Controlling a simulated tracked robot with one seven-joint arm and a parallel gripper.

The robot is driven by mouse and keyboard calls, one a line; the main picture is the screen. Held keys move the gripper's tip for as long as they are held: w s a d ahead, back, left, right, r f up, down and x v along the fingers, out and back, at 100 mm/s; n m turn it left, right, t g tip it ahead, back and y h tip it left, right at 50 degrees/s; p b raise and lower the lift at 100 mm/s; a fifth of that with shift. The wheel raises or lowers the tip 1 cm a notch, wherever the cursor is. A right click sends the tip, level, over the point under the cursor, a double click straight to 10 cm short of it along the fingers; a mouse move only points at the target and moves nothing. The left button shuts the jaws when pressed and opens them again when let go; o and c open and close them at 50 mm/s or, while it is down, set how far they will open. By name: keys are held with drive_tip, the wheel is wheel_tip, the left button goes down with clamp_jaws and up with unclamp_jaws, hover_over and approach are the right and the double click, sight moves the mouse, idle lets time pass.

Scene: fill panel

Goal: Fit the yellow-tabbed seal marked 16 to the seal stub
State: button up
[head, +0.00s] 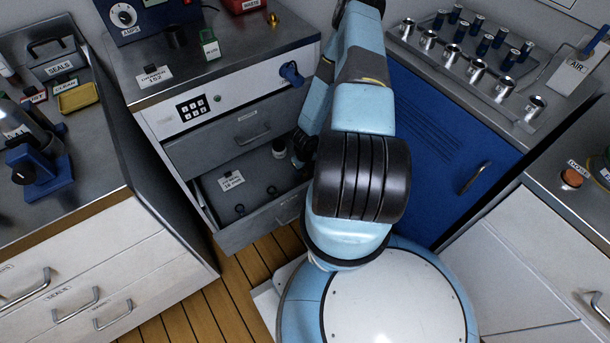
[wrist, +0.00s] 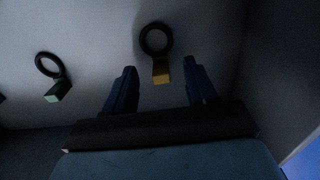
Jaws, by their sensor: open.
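In the wrist view, a black ring seal with a yellow tab (wrist: 161,72) lies on the grey drawer floor. Its tab points down between the two dark blue fingers of my gripper (wrist: 159,78), which is open and empty. The ring lies beyond the fingertips; whether the fingers are level with the tab I cannot tell. No number is legible on it. A second ring with a pale green tab (wrist: 56,90) lies to the left. In the head view my arm hides the yellow-tabbed seal. I cannot identify the seal stub for certain.
The open drawer (head: 245,238) holds a white card (head: 232,181) and dark rings (head: 240,209). Its side wall (wrist: 275,85) stands right of my gripper in the wrist view. A blue fitting (head: 291,73) projects from the cabinet front above. A blue cabinet (head: 440,140) stands right.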

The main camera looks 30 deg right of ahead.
drive_tip(key=shift+f, duration=0.9)
drive_tip(key=shift+c, duration=0.4)
drive_tip(key=c, duration=0.9)
drive_tip(key=shift+c, duration=0.2)
drive_tip(key=shift+r, duration=0.15)
